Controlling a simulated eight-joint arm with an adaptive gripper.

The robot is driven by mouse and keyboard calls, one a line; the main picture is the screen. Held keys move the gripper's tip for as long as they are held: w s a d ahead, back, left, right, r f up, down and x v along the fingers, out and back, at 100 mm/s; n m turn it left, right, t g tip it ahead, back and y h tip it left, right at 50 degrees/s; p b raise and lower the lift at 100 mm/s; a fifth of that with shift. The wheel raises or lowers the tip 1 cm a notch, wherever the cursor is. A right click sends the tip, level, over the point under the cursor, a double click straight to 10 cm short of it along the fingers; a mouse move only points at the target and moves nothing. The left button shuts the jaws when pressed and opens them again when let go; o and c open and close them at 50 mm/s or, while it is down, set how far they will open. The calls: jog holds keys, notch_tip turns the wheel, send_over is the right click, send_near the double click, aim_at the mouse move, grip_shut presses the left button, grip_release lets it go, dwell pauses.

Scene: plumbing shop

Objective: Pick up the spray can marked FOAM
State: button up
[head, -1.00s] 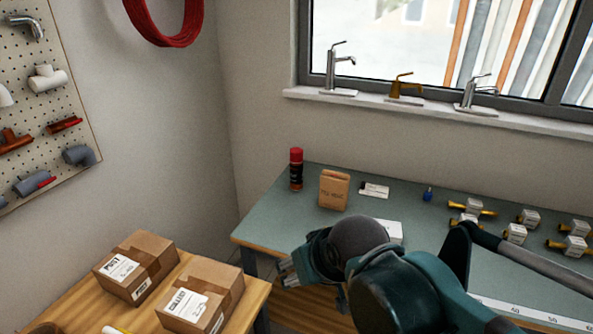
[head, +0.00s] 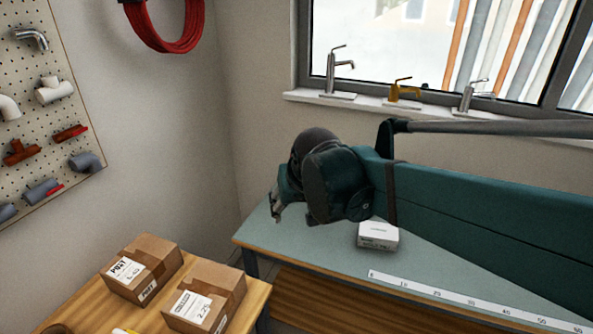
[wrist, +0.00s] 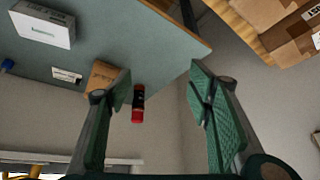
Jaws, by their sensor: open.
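The spray can (wrist: 138,104), dark with a red cap, stands near the corner of the grey-green workbench (wrist: 120,35) in the wrist view, which is turned upside down. Its marking is too small to read. In the head view my arm hides it. My gripper (wrist: 165,88) is open and empty, with green-padded fingers spread apart. The can shows between the fingers, nearer the left one, and is some way beyond them. In the head view my gripper (head: 277,207) hangs over the bench's back left corner.
A brown paper bag (wrist: 101,77) stands close beside the can, partly behind the left finger. A white box (head: 378,235) and a white measuring strip (head: 470,299) lie on the bench. Cardboard boxes (head: 205,296) sit on the wooden table at front left. Taps (head: 338,75) line the windowsill.

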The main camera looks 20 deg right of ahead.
jog(key=w+d+r+m+g+h+p, duration=0.1)
jog(key=w+d+m+p, duration=0.2)
jog(key=w, duration=0.8)
jog(key=w+d+p, duration=0.3)
jog(key=w+d, duration=0.1)
jog(key=w, duration=0.6)
jog(key=w+d+f+m+g+p, duration=0.1)
jog(key=w+d+f+p, duration=0.2)
jog(key=w+f, duration=0.3)
jog(key=w+d+f+m+h+p, duration=0.1)
jog(key=w+d+f+m+p, duration=0.1)
jog(key=w+d+f, duration=0.4)
jog(key=w+p, duration=0.1)
jog(key=w, duration=0.4)
jog(key=shift+w+d+m+g+p, duration=0.3)
jog(key=shift+w+g+p, duration=0.1)
jog(key=shift+x, duration=1.2)
jog(key=shift+d, duration=0.1)
jog(key=shift+x, duration=2.6)
